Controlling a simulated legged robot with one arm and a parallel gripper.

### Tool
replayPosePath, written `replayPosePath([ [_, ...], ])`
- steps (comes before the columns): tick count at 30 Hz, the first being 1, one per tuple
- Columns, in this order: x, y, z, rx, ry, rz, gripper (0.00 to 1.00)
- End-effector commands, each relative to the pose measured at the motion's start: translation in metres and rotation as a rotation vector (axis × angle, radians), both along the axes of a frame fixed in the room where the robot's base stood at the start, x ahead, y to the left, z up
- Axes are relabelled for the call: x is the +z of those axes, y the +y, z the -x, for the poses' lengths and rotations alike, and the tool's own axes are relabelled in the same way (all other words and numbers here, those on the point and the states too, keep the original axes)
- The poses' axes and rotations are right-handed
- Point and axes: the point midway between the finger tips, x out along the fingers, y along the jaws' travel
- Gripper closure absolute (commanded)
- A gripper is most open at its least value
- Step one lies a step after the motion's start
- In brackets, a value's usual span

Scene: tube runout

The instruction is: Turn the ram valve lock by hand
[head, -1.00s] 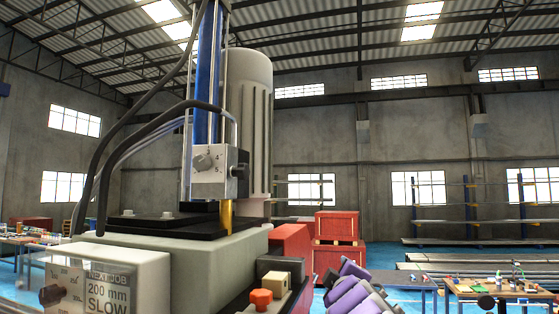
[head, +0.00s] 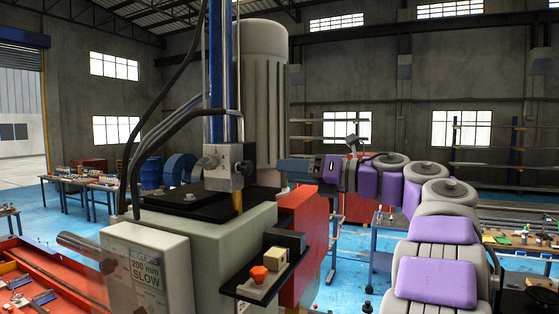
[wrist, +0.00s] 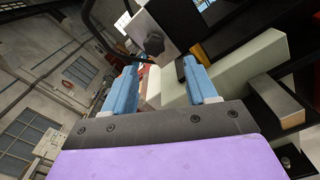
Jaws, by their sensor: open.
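The grey valve block (head: 229,168) sits at the foot of the blue ram column on the machine, in the middle of the head view. A dark lobed knob (head: 208,163) is on its face; any marks there are too small to read. My gripper (head: 284,167) is to the right of the block, with its blue fingers pointing left towards it and a gap between. In the wrist view my gripper (wrist: 160,66) is open and empty. The block (wrist: 143,27) and its dark knob (wrist: 153,44) show beyond the fingertips, apart from them.
An orange knob (head: 259,273) stands on a low bracket at the machine's front right. A control box (head: 146,265) reading "200 mm SLOW" is at front left. Black hoses (head: 141,140) arch left of the column. A red cabinet (head: 306,222) stands behind, below my arm.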

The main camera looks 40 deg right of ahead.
Motion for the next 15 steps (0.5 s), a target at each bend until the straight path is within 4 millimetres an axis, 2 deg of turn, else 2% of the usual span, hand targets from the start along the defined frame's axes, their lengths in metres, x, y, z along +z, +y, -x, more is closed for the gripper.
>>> replayPosePath([
  [5, 0.001, 0.01, -0.007, 0.005, 0.004, 0.01, 0.43],
  [15, 0.001, 0.015, -0.04, 0.002, 0.002, 0.001, 0.43],
])
